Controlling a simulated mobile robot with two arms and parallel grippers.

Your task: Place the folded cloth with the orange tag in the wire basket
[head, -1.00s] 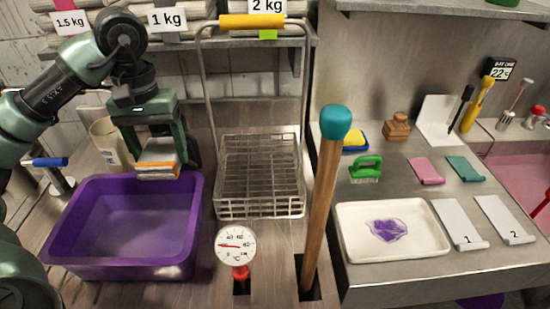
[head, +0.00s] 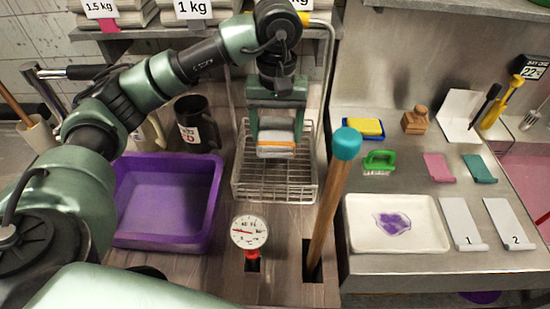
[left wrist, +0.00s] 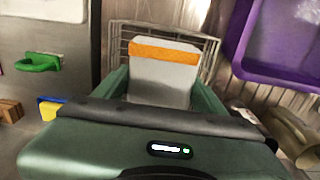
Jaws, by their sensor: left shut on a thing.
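The folded cloth (head: 276,137) is pale grey with an orange tag band. My left gripper (head: 276,125) is shut on it and holds it over the wire basket (head: 276,190), towards the basket's back part. In the left wrist view the cloth (left wrist: 160,75) sits between the fingers, with its orange band at the far end and the basket's wire rim (left wrist: 205,42) behind and around it. The cloth hides part of the basket floor. I cannot tell whether the cloth touches the wires. My right gripper is not in view.
A purple tub (head: 165,200) stands left of the basket, with a dark mug (head: 195,125) behind it. A dial thermometer (head: 250,233) stands in front. A blue-topped wooden pole (head: 335,190) rises close to the basket's right. A white tray (head: 397,240) lies farther right.

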